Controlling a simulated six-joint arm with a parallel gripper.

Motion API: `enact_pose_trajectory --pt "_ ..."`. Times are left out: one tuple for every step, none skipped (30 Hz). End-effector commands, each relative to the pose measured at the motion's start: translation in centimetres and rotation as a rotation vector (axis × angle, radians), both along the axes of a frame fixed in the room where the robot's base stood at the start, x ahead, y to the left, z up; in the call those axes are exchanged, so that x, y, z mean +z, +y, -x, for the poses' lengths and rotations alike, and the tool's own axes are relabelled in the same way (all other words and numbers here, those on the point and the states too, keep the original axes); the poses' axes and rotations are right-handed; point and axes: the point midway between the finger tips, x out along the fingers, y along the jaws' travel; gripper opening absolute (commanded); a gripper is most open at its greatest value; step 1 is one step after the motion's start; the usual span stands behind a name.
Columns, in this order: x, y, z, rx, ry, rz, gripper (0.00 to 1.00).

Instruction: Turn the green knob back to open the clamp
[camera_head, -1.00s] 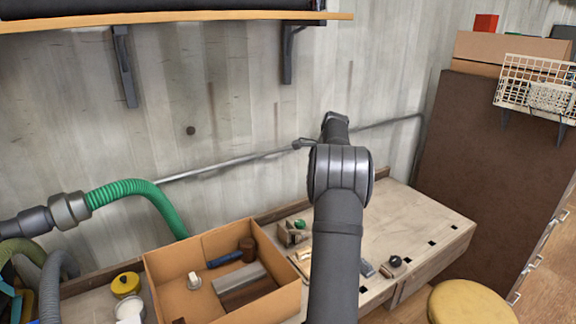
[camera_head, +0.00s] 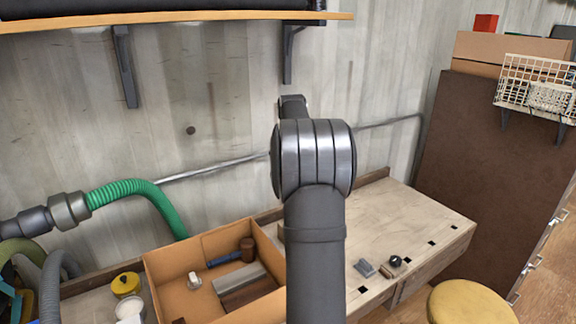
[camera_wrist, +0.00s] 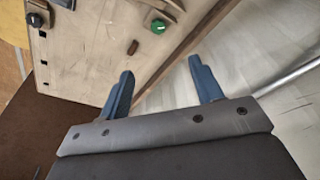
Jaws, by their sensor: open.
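The green knob (camera_wrist: 158,26) shows in the wrist view near the top, on the pale workbench (camera_wrist: 100,45) close to its wooden back edge. Part of a wooden clamp (camera_wrist: 165,8) shows beside it, cut off by the frame. My gripper (camera_wrist: 160,68) is open, its two blue fingers apart with nothing between them. The knob lies beyond the fingertips, apart from them. In the head view my arm hides the green knob and my gripper. How far the clamp is open cannot be told.
A dark knob (camera_head: 396,261) on a wooden block sits at the bench's front edge, beside a small grey piece (camera_head: 365,268). A small brown piece (camera_wrist: 132,47) lies near the green knob. An open cardboard box (camera_head: 165,272) with tools stands left. The bench's right part is clear.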

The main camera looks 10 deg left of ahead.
Motion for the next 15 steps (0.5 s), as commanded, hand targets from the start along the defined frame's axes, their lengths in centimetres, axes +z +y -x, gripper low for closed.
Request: enact_pose_trajectory --pt "0.4 0.3 0.4 0.052 -0.012 0.022 0.60" --pt "0.7 0.4 0.6 0.085 -0.020 0.036 0.60" --pt "0.9 0.6 0.9 0.128 -0.028 0.054 0.60" --pt "1.1 0.7 1.1 0.159 -0.033 0.068 0.60" --pt "1.3 0.8 1.2 0.189 -0.039 0.081 0.60" --pt "1.5 0.9 1.5 0.225 -0.046 0.097 0.60" --pt "1.7 1.0 1.6 0.251 -0.050 0.109 0.60" --pt "1.8 1.0 1.8 0.273 -0.054 0.119 0.60" --pt "1.9 1.1 1.9 0.301 -0.058 0.132 0.60" --pt "2.0 1.2 2.0 0.320 -0.062 0.140 0.60" --pt "2.2 1.3 2.1 0.336 -0.065 0.148 0.60" --pt "2.3 1.3 2.2 0.355 -0.069 0.157 0.60" --pt "2.3 1.4 2.3 0.366 -0.071 0.162 0.60" --pt "2.4 1.4 2.3 0.374 -0.072 0.166 0.60" --pt "2.4 1.4 2.4 0.384 -0.073 0.170 0.60"
